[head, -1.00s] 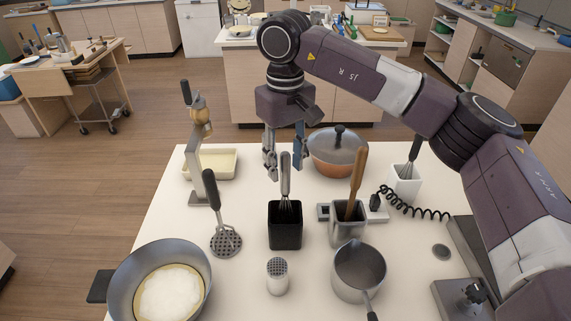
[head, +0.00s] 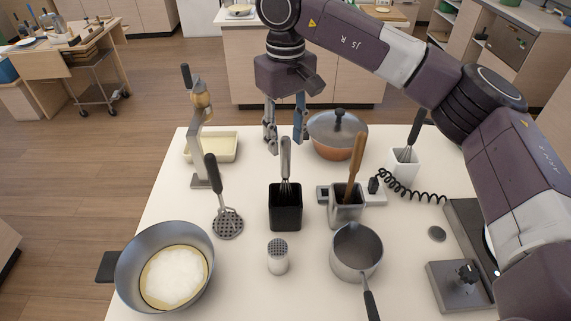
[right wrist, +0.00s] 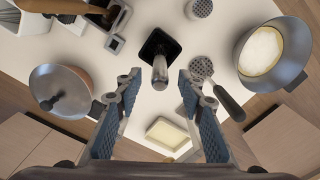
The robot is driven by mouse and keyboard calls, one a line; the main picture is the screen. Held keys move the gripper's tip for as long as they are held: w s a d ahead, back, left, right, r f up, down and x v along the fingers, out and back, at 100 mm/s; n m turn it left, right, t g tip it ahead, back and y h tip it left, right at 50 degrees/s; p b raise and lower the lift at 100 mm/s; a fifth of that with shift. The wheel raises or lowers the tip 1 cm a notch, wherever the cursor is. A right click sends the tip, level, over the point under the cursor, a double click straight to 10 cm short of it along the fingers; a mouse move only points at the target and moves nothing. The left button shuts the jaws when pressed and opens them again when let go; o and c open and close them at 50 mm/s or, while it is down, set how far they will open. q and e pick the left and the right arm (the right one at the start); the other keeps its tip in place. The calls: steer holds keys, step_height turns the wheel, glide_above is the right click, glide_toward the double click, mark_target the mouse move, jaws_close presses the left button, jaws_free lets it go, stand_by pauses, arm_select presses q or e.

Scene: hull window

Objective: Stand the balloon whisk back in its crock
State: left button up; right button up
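A whisk with a grey metal handle (head: 286,152) stands wires down and nearly upright in a square black crock (head: 286,212). A second whisk with a black handle (head: 414,133) leans in a white crock (head: 404,167) at the right. My right gripper (head: 285,143) is open and empty, pointing down just behind the grey handle. In the right wrist view, the grey handle (right wrist: 160,72) shows end-on between and just beyond the open fingertips (right wrist: 158,82), with the black crock (right wrist: 150,46) around its base. My left gripper is out of view.
A metal holder with a wooden-handled tool (head: 346,205) stands right of the black crock. A lidded copper pot (head: 337,150) is behind it. A slotted masher (head: 227,222), shaker (head: 277,262), saucepan (head: 355,262) and frying pan (head: 133,250) crowd the front.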

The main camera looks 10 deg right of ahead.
steer(key=shift+r, duration=0.1)
stand_by(0.7)
step_height(320, 180, up, 4)
steer(key=p, duration=0.3)
steer(key=shift+r, duration=0.25)
steer(key=shift+f, duration=0.1)
